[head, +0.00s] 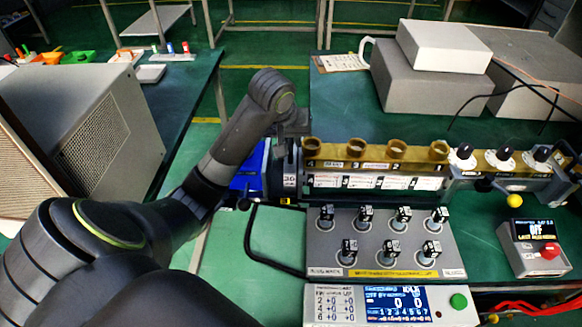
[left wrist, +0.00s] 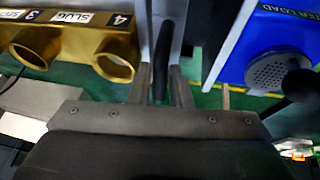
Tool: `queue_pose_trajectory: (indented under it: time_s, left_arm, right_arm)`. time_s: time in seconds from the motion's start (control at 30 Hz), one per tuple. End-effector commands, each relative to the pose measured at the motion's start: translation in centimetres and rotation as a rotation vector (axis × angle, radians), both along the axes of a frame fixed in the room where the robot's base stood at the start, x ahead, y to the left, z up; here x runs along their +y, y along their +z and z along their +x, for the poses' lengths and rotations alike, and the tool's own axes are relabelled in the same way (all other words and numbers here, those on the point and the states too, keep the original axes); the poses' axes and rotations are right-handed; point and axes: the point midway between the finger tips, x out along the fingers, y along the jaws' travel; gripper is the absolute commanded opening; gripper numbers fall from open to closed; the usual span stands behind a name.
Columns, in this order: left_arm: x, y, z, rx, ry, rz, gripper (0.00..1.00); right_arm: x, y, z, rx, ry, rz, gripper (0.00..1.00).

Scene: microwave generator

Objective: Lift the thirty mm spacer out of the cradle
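A dark spacer block with a white "30" label (head: 290,181) stands upright at the left end of the brass-topped rail, beside the blue unit; this end is probably the cradle, though its edges are hard to make out. My left gripper (head: 292,128) is just above the block, pointing down. In the left wrist view the two fingers of my left gripper (left wrist: 162,80) are apart, with a dark upright bar (left wrist: 164,45) between them. I cannot tell whether they touch it. The lower part of the block is partly hidden. My right gripper is not in view.
The brass rail (head: 375,164) with several ring holders runs to the right of the block. A grey panel of knobs (head: 385,258) and a display console (head: 390,303) lie in front. The blue unit (left wrist: 262,50) is close on the other side. Grey boxes (head: 430,85) stand behind.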

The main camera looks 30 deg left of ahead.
Motion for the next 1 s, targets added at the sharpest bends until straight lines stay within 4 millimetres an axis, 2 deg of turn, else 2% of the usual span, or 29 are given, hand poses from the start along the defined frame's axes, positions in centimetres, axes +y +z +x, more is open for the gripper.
queue_pose_trajectory:
  time_s: [0.07,0.2,1.0]
  left_arm:
    - [-0.02,0.05,0.00,0.000,0.000,0.000,0.15]
    - [-0.01,0.05,-0.02,0.000,0.000,0.000,0.00]
    - [0.00,0.01,-0.03,0.000,-0.002,0.001,0.00]
  right_arm:
    - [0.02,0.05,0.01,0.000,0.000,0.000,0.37]
    - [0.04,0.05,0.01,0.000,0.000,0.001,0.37]
    - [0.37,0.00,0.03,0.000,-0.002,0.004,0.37]
